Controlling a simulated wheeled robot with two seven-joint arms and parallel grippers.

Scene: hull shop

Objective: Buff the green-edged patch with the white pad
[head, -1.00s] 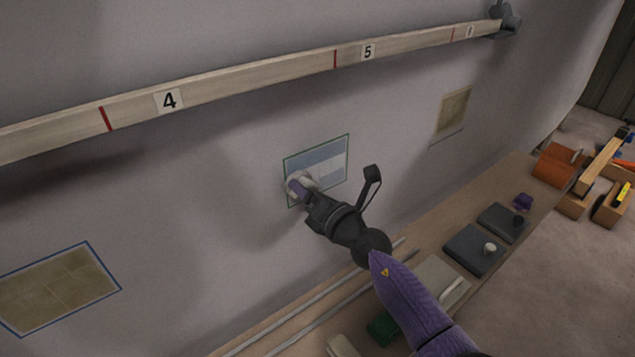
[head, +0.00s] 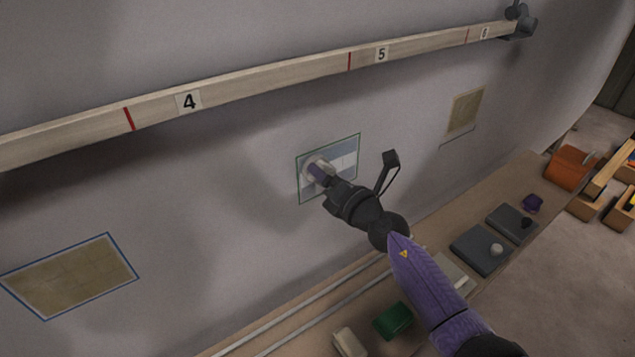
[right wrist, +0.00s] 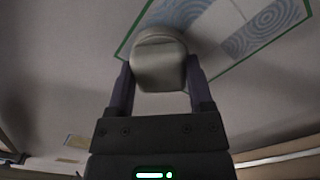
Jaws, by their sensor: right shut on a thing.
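The green-edged patch (head: 347,150) is on the grey hull wall, in the middle of the head view. Its face has blue-grey areas and paler bands. The right wrist view shows its green edge and swirl marks on the blue areas (right wrist: 262,32). My right gripper (head: 321,174) is shut on the white pad (head: 309,163), at the left part of the patch. In the right wrist view the pad (right wrist: 158,62) sits between both fingers and overlaps the patch's lower left edge. I cannot tell whether it touches the surface. My left gripper is not in view.
A blue-edged tan patch (head: 68,277) is lower left; another tan patch (head: 465,110) is upper right. A numbered wooden batten (head: 270,83) crosses above.

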